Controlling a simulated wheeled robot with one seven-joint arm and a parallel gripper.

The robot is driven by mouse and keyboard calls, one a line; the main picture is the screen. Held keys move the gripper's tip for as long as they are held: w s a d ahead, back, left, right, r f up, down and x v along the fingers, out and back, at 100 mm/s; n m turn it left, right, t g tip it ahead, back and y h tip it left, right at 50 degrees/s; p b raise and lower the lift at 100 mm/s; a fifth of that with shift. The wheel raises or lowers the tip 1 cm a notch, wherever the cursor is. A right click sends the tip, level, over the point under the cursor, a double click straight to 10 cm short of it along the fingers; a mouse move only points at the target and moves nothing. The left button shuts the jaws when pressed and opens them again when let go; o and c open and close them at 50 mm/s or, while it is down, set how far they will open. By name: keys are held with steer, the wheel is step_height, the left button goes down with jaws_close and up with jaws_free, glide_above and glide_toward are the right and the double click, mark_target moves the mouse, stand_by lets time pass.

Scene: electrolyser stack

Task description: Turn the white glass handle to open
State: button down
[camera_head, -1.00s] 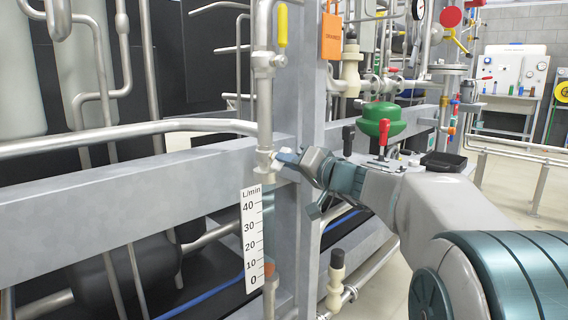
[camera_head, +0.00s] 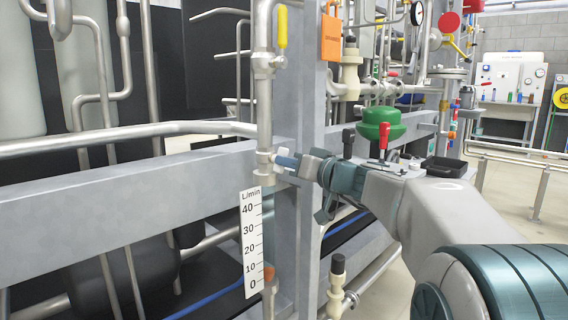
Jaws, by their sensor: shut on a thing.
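The white handle (camera_head: 281,171) shows as a small pale piece on the vertical pipe, just above the flow scale (camera_head: 252,240) marked L/min. My gripper (camera_head: 284,162) reaches it from the right with its bluish fingertips and is shut on it. The fingers cover much of the handle, so its exact angle is hard to tell.
A yellow-handled valve (camera_head: 282,28) sits higher on the same pipe. A grey upright beam (camera_head: 311,110) stands right behind my gripper. An orange tag (camera_head: 331,38) hangs on it.

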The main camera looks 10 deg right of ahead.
steer(key=shift+f, duration=0.1)
steer(key=n, duration=0.4)
steer(key=c, duration=1.3)
jaws_free()
steer(key=shift+v, duration=3.5)
